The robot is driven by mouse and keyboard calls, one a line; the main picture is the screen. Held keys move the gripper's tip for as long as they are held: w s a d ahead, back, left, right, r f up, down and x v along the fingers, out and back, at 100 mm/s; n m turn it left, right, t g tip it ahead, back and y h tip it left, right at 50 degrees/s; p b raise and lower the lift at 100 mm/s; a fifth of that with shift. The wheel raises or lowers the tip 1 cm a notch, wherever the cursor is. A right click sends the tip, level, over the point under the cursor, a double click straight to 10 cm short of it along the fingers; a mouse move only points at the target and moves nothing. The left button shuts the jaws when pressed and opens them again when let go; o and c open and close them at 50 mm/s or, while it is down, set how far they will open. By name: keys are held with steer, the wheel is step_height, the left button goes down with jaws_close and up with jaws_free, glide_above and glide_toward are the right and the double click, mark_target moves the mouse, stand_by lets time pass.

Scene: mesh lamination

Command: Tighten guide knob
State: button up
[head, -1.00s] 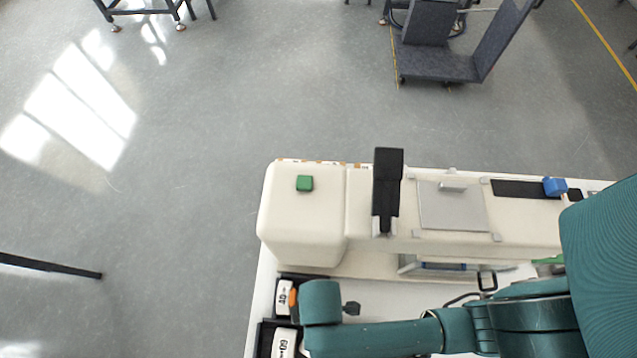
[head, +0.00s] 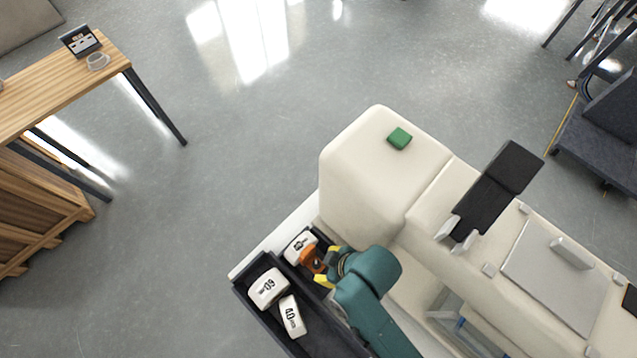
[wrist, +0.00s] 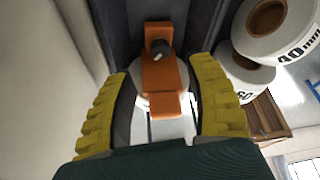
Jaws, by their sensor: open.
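An orange guide part (head: 311,259) sits in the dark tray beside the cream machine, next to a white roll. In the wrist view the orange part (wrist: 163,80) is upright in the middle, with a small dark knob (wrist: 160,48) on its upper end. My gripper (head: 329,265) has yellow fingers and is at the orange part in the head view. In the wrist view my gripper (wrist: 162,68) is open, one finger on each side of the orange part, with gaps visible. A pale round piece behind the orange part is mostly hidden.
White rolls lie in the dark tray (head: 241,290), one marked 60 (head: 268,287) and one marked 40 (head: 291,316). The cream machine (head: 350,190) bears a green button (head: 399,138) and a black upright (head: 490,190). A wooden table (head: 60,80) stands far left; the floor between is clear.

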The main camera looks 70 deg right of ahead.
mark_target(319, 266)
steer(key=b+x, duration=0.1)
steer(key=x, duration=0.6)
jaws_close()
